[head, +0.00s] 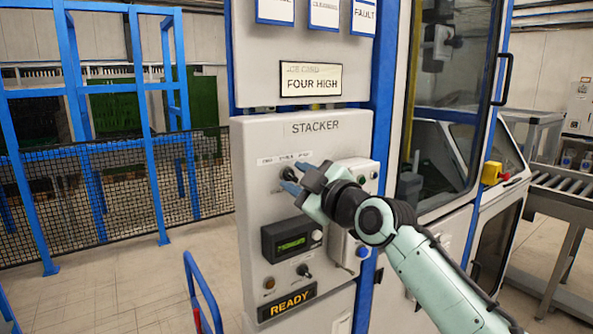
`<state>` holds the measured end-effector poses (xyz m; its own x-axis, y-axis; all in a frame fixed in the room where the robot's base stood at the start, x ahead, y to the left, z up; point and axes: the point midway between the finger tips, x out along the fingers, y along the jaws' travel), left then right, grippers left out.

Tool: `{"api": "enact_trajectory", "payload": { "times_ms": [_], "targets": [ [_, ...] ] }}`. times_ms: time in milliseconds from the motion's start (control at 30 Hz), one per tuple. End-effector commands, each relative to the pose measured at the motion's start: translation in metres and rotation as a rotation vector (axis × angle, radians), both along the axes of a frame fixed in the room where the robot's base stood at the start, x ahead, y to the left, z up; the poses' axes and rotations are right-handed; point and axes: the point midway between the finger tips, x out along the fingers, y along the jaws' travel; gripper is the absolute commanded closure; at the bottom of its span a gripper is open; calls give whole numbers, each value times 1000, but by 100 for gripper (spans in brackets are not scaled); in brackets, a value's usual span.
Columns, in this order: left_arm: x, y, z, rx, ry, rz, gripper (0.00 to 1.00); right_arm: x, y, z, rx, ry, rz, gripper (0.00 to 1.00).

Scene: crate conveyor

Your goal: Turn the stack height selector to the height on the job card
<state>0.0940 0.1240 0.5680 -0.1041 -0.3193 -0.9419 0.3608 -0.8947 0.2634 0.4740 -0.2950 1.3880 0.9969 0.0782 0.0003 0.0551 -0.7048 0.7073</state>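The job card (311,79) on the upper panel reads "FOUR HIGH". Below it is the grey panel marked "STACKER" (316,127). A dark selector knob (287,174) sits at its upper left under a row of labels too small to read. My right gripper (291,177) is at this knob, its two blue fingers spread apart, one above and one below it. I cannot tell whether they touch the knob. The gripper hides part of the panel, and the knob's pointing direction is unclear. My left gripper is not in view.
Lower on the panel are a green-lit display (291,244), a small switch (304,271) and a "READY" sign (288,303). A red-and-yellow button (494,173) and roller conveyor (570,190) are at right. Black mesh fencing (100,195) is at left, with open floor before it.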

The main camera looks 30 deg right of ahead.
Motion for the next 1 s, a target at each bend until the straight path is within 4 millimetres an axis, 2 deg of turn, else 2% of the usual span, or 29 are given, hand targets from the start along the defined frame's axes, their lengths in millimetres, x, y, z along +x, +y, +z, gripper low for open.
{"api": "enact_trajectory", "payload": {
  "times_ms": [100,367,400,467,500,533,1000],
  "targets": [
    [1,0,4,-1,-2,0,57,7,1,0,1,0,0,63],
    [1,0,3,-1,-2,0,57,8,1,-1,0,0,0,63],
    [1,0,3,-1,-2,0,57,8,1,-1,0,0,0,66],
    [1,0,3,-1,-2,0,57,8,1,-1,0,0,0,86],
    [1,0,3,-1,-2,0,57,8,1,-1,0,0,0,99],
    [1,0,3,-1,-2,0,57,8,1,-1,0,0,0,100],
    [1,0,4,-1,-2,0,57,8,0,0,72,6,-1,100]
  ]
}}
